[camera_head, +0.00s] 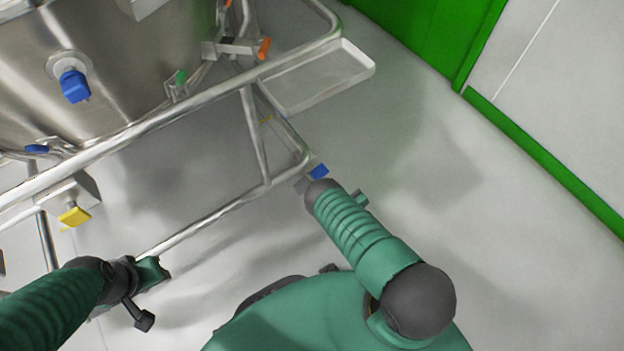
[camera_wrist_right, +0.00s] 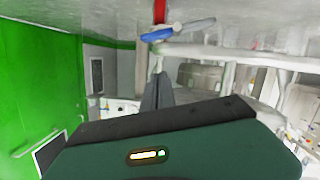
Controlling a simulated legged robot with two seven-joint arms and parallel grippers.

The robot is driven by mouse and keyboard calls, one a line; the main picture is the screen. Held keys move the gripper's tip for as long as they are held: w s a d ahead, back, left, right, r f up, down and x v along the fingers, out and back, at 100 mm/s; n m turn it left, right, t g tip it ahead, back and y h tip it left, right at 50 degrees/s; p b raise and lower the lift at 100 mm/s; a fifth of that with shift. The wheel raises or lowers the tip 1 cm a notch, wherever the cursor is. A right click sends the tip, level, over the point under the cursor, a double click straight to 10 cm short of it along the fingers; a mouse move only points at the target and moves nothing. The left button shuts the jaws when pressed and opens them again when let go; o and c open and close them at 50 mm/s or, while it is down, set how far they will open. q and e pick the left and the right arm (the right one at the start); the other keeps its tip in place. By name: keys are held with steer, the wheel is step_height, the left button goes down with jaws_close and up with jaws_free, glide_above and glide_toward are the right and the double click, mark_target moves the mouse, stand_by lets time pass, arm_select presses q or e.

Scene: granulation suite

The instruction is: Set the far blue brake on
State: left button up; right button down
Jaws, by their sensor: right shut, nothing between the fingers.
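A blue brake pedal (camera_head: 319,170) sits at the low right corner of the steel frame, just beyond the end of my right forearm. In the right wrist view a blue lever (camera_wrist_right: 157,35) shows beside a red part, just ahead of my right gripper (camera_wrist_right: 157,76). The right fingers are together and empty, pointing at the lever; I cannot tell whether they touch it.
The steel vessel (camera_head: 120,60) stands in a tubular frame (camera_head: 190,100) with other blue, yellow, green and orange fittings. A flat tray (camera_head: 318,78) juts from the frame. Bare floor (camera_head: 470,220) lies to the right, up to a green-edged wall.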

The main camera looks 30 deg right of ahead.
steer(key=b+x, duration=0.6)
steer(key=x, duration=0.4)
steer(key=shift+f, duration=0.15)
steer(key=f+b, duration=0.2)
steer(key=shift+s+d+f, duration=0.15)
steer(key=shift+d+f, duration=0.2)
steer(key=shift+d, duration=0.05)
steer(key=shift+d+f+b, duration=0.15)
steer(key=shift+f+b, duration=0.1)
steer(key=shift+b, duration=0.05)
steer(key=shift+d, duration=0.1)
